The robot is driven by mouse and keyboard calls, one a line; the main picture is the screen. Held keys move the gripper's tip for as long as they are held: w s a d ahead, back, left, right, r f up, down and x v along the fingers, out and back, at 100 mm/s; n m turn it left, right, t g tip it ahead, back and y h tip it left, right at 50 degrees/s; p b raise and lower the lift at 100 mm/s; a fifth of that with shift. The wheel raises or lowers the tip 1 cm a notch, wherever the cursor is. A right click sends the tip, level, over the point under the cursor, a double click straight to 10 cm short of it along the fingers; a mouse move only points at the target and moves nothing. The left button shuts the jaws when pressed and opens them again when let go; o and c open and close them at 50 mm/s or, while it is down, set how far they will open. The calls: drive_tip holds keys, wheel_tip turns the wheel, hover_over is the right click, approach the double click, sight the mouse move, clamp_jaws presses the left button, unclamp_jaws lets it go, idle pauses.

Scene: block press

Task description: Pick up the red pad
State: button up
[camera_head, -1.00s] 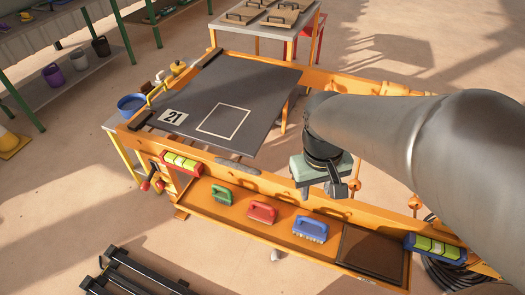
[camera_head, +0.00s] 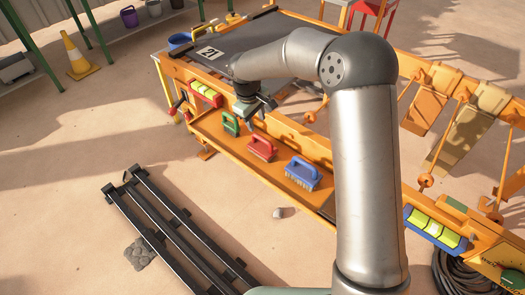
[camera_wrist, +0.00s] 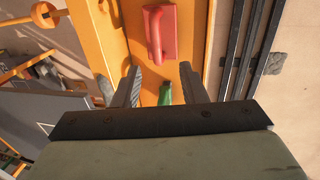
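The red pad (camera_head: 261,147), with a raised handle, lies in the orange tray between the green pad (camera_head: 231,123) and the blue brush (camera_head: 302,173). My gripper (camera_head: 258,108) is above the tray's back edge, near the green and red pads, apart from both. In the wrist view, my gripper's two fingers (camera_wrist: 160,80) are spread with nothing held. The red pad (camera_wrist: 160,33) shows beyond the fingertips, and the green pad (camera_wrist: 165,94) shows between the fingers, its lower part hidden by the gripper body.
Black rails (camera_head: 173,230) lie on the floor in front. A dark board (camera_head: 300,35) tops the bench.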

sight(264, 139)
drive_tip(key=f, duration=0.4)
drive_tip(key=w+d+f, duration=0.1)
drive_tip(key=f, duration=0.1)
drive_tip(key=shift+f, duration=0.4)
drive_tip(key=shift+w+d+f+b, duration=0.15)
drive_tip(key=shift+d+f, duration=0.1)
drive_tip(key=shift+f, duration=0.6)
drive_tip(key=shift+w+d+f+b, duration=0.15)
drive_tip(key=shift+d+f, duration=0.1)
drive_tip(key=shift+f, duration=0.65)
drive_tip(key=shift+w+d+f+b, duration=0.15)
drive_tip(key=shift+d+f, duration=0.1)
drive_tip(key=shift+f, duration=0.6)
drive_tip(key=shift+r, duration=0.1)
clamp_jaws()
